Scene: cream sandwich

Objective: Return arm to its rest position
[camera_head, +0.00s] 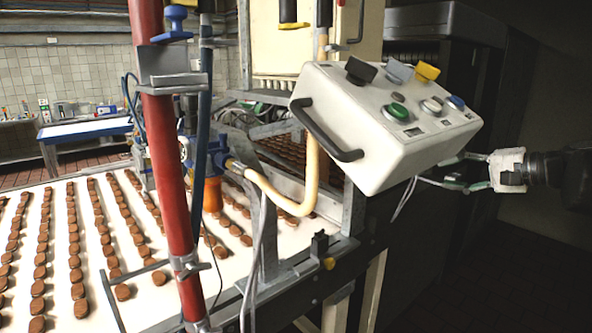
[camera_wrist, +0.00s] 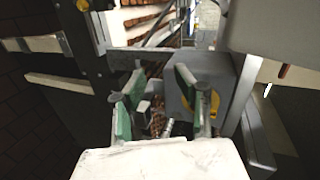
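My gripper (camera_head: 442,172) is at the right in the head view, reaching left from my black arm and white wrist housing. Its fingers are just right of and below the white control box (camera_head: 390,130), and their tips lie close to the box's lower right edge. In the wrist view, the two green-padded fingers (camera_wrist: 158,95) stand apart with nothing held between them. I cannot tell whether the fingertips touch anything.
The control box carries several coloured buttons and a dark handle (camera_head: 325,130). A conveyor (camera_head: 150,300) with rows of brown biscuits runs at the left, behind a red pole (camera_head: 172,180). A dark cabinet (camera_head: 450,30) stands behind. The lower right looks open and dark.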

